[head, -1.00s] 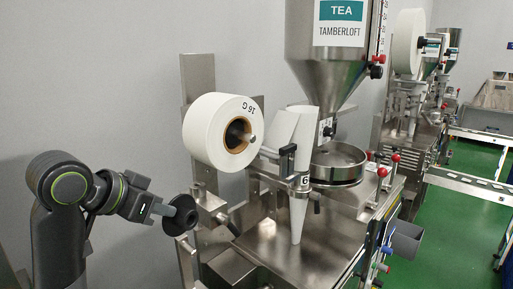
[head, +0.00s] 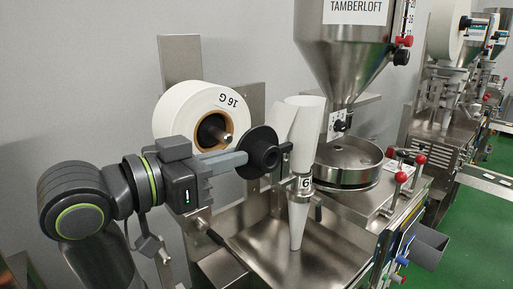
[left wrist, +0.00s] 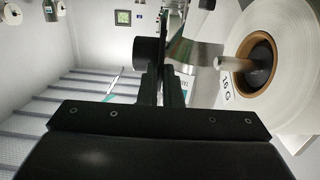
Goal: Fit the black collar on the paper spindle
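The black collar (head: 262,150), a disc with a round hub, is held by my left gripper (head: 240,158), which is shut on it. In the head view, the collar is to the right of and slightly below the spindle tip, apart from it. The paper spindle (head: 226,137) sticks out of the brown core of the white paper roll (head: 172,113) marked 16 G. In the left wrist view, the collar (left wrist: 149,52) is beyond the fingers (left wrist: 163,88), with the disc edge-on. The spindle (left wrist: 232,63) points toward it from the right. My right gripper is not in view.
Behind are the steel hopper (head: 352,50) and round pan (head: 347,163). A steel back plate (head: 181,65) stands behind the roll. Open space lies in front of the spindle.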

